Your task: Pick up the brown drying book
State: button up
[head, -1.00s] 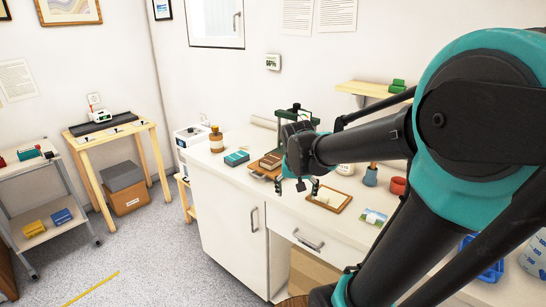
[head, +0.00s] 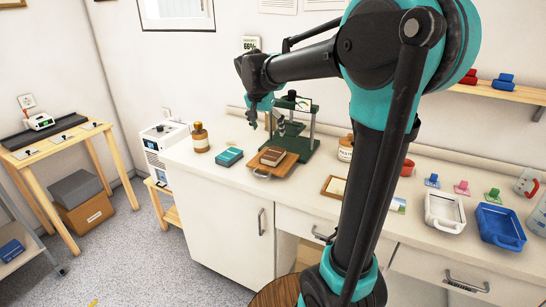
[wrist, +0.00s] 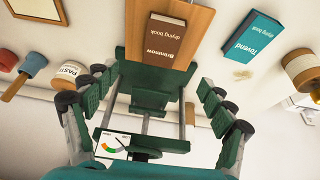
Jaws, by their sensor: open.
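The brown drying book (head: 272,157) lies flat on a wooden board (head: 262,171) on the white counter. In the wrist view the book (wrist: 166,40), with its title readable, is at the top on the board (wrist: 199,22). My gripper (head: 259,119) is open and empty, above and apart from the book. Its spread fingers (wrist: 153,82) show in the wrist view on both sides of the green press (wrist: 150,68). The press (head: 302,146) stands just behind and right of the board.
A teal drying book (head: 230,157) lies left of the board, with a brown bottle (head: 200,138) beyond it. A paste jar (head: 346,147) stands right of the press. A white tray (head: 444,214) and a blue tray (head: 499,227) are farther right.

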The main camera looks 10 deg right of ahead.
send_over(273, 154)
jog(key=s, duration=0.1)
jog(key=f, duration=0.7)
jog(key=shift+s+a+f, duration=0.1)
jog(key=shift+a+f, duration=0.1)
jog(key=shift+a, duration=0.15)
jog(key=shift+a+x, duration=0.15)
jog(key=shift+x, duration=1.2)
jog(key=shift+a+x, duration=0.15)
jog(key=shift+x, duration=1.15)
jog(key=shift+s+f, duration=0.1)
jog(key=shift+f, duration=0.25)
jog(key=c, duration=1.5)
